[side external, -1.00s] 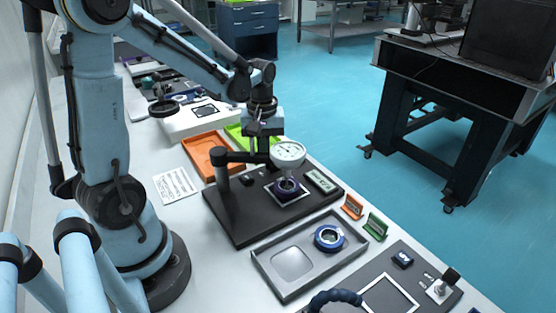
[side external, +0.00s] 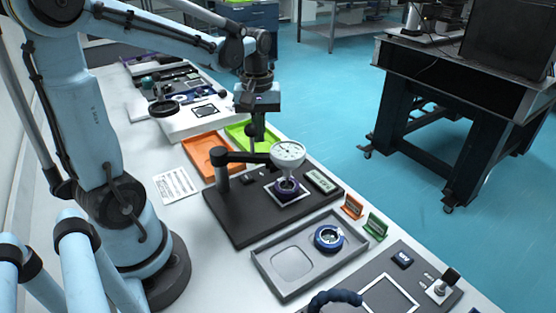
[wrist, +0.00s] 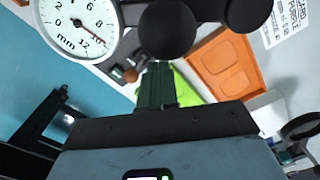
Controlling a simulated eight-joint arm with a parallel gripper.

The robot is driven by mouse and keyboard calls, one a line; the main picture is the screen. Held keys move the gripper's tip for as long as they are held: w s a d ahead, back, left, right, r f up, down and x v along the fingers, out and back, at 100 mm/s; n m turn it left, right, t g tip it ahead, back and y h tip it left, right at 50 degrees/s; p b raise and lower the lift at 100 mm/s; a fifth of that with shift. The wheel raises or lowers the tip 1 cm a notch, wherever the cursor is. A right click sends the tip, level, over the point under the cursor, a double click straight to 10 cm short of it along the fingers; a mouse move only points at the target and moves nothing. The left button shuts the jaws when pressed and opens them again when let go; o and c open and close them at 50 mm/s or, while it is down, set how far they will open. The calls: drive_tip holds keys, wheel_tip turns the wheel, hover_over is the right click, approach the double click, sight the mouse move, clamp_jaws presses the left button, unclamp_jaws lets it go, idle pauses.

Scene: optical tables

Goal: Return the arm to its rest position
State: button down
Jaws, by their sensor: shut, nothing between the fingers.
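My gripper (side external: 256,142) points down in the side external view, just behind the dial gauge (side external: 288,153). Its dark fingers (wrist: 156,85) are shut and empty. In the wrist view the white gauge face (wrist: 78,22) shows close by at the upper left. The gauge is held by a black arm on a dark base plate (side external: 236,228). A purple ring part (side external: 287,188) sits under it on a framed square. I cannot tell whether the fingers clear the gauge arm.
An orange tray (side external: 207,150) and a green tray (side external: 238,133) lie behind the gauge base. The orange tray also shows in the wrist view (wrist: 232,66). A grey tray (side external: 264,264) with a blue ring (side external: 328,238) is in front. A printed sheet (side external: 175,185) lies left.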

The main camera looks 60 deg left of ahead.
drive_tip(key=f, duration=0.4)
drive_tip(key=w+f, duration=0.1)
drive_tip(key=f, duration=0.1)
drive_tip(key=shift+s+f, duration=0.15)
drive_tip(key=shift+s, duration=1.1)
drive_tip(key=shift+s+r, duration=0.25)
drive_tip(key=shift+s, duration=0.05)
wheel_tip(320, 180, up, 15)
